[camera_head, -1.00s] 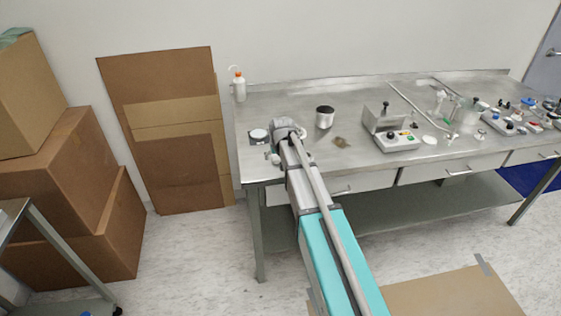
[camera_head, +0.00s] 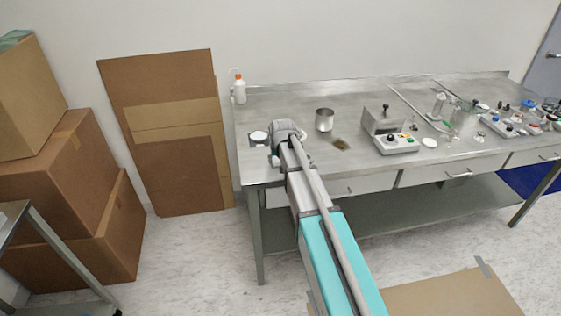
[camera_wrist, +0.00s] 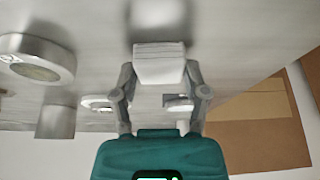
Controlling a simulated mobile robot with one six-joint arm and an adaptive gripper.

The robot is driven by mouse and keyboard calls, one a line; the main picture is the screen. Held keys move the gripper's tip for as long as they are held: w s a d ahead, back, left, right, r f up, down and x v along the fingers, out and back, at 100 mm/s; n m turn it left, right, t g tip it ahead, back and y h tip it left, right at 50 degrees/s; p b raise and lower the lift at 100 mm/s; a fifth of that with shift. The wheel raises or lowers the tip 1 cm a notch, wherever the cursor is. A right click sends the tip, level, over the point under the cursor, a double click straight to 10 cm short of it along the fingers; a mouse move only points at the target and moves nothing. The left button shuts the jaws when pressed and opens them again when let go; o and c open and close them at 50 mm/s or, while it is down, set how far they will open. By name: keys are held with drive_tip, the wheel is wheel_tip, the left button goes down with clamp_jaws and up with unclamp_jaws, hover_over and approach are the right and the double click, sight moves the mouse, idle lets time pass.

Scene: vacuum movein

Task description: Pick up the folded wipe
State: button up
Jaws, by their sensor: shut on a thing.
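The folded wipe (camera_wrist: 159,65) is a white, layered block in the wrist view. My gripper (camera_wrist: 159,77) is shut on it, with one grey finger on each side. In the head view my arm's end is over the left part of the metal bench (camera_head: 290,95). I cannot tell how far the wipe is from the bench top.
A metal cup (camera_head: 324,121) and a dark patch (camera_head: 340,144) are right of my wrist. A bottle (camera_head: 240,89) stands at the back left. Control boxes (camera_head: 393,142) and small parts fill the right.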

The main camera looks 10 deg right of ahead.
drive_tip(key=shift+r, duration=0.1)
drive_tip(key=shift+r+p, duration=0.95)
drive_tip(key=shift+p, duration=0.1)
drive_tip(key=s+d+r+p, duration=0.8)
drive_tip(key=d+r+p, duration=0.3)
drive_tip(key=shift+s, duration=0.4)
drive_tip(key=shift+a, duration=0.1)
drive_tip(key=shift+o, duration=1)
drive_tip(key=c, duration=0.4)
